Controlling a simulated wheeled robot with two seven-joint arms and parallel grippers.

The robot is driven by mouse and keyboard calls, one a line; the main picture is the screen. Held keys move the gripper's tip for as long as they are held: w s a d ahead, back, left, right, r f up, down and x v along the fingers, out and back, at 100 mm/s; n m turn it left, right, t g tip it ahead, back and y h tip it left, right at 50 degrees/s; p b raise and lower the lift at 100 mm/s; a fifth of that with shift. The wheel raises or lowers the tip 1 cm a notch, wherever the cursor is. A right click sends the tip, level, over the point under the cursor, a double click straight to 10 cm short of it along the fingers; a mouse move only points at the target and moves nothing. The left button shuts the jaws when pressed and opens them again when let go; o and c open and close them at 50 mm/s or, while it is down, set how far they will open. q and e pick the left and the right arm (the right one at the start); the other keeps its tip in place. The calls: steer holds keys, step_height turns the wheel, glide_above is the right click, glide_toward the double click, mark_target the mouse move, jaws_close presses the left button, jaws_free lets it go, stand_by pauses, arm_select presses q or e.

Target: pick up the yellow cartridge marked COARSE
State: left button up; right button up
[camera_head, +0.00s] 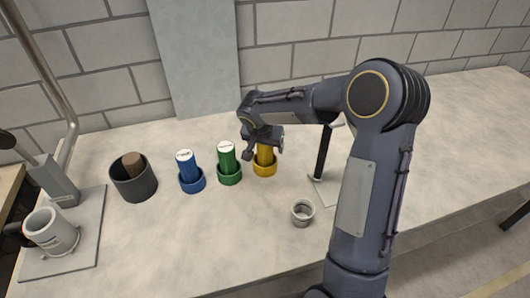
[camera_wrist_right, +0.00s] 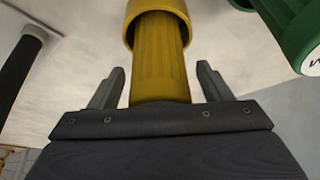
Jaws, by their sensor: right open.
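The yellow cartridge (camera_head: 264,152) stands in a yellow ring holder (camera_head: 265,169) on the counter, its top hidden by my right gripper (camera_head: 262,147). In the right wrist view, the ribbed yellow cartridge (camera_wrist_right: 158,60) appears between the two open fingers of my right gripper (camera_wrist_right: 159,86), with a gap on each side. Its yellow holder (camera_wrist_right: 160,10) shows beyond it. The COARSE marking is not visible. My left gripper is not in view.
A green cartridge (camera_head: 227,157) and a blue cartridge (camera_head: 188,165) stand in holders to the left. A dark cup (camera_head: 133,180) is farther left. A black post (camera_head: 322,152) stands close on the right. A small grey ring (camera_head: 303,213) lies in front.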

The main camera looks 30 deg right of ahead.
steer(key=c, duration=1.1)
steer(key=shift+r, duration=0.15)
